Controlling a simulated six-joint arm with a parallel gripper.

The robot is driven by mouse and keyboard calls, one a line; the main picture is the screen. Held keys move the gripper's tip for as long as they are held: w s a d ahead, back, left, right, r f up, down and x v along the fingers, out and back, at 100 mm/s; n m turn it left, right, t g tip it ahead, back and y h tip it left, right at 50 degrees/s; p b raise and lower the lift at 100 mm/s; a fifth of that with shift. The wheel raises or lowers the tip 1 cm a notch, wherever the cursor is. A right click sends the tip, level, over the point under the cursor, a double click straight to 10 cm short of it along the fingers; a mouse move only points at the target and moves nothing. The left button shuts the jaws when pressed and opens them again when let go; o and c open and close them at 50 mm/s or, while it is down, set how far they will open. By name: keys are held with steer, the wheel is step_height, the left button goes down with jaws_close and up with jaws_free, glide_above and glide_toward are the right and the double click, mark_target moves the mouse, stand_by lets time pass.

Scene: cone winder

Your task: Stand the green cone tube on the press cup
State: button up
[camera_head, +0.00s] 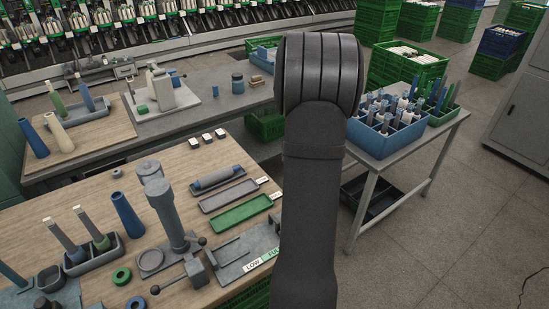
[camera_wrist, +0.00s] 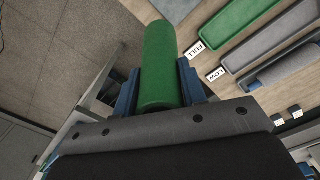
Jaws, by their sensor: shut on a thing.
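The green cone tube (camera_wrist: 160,65) is between the two blue fingers of my gripper (camera_wrist: 159,82) in the wrist view, with its far end sticking out past the fingertips. My gripper is shut on it. In the head view my own arm hides both the gripper and this tube. A grey press (camera_head: 172,215) stands on the wooden table, left of my arm. A round grey cup-like ring (camera_head: 152,261) at its foot looks like the press cup and appears empty. The cup does not show in the wrist view.
Grey (camera_head: 228,195) and green (camera_head: 243,215) trays lie right of the press. A blue cone (camera_head: 126,215) and a grey holder with tubes (camera_head: 92,258) stand left of it. A lever with a black knob (camera_head: 156,290) juts out in front. A blue crate (camera_head: 375,143) stands at right.

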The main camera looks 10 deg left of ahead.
steer(key=s+d+m, duration=0.2)
steer(key=d, duration=0.2)
steer(key=s+a+r+n, duration=0.2)
steer(key=a+r+n, duration=0.5)
steer(key=a, duration=0.6)
steer(key=s+a+r+n, duration=0.1)
steer(key=a+r+n, duration=0.55)
steer(key=a, duration=0.65)
steer(key=s+a+r+n, duration=0.8)
steer(key=s+a+r, duration=0.6)
steer(key=a, duration=0.1)
steer(key=s+a+f+n, duration=0.3)
steer(key=s+a+f, duration=0.1)
steer(key=s+a, duration=0.15)
steer(key=s+f, duration=0.2)
steer(key=f, duration=0.9)
steer(key=s+d+f, duration=0.1)
steer(key=s+f, duration=0.2)
steer(key=f, duration=0.9)
steer(key=shift+f+m, duration=0.25)
steer(key=shift+m, duration=0.2)
steer(key=shift+d+f, duration=0.1)
steer(key=shift+f, duration=0.1)
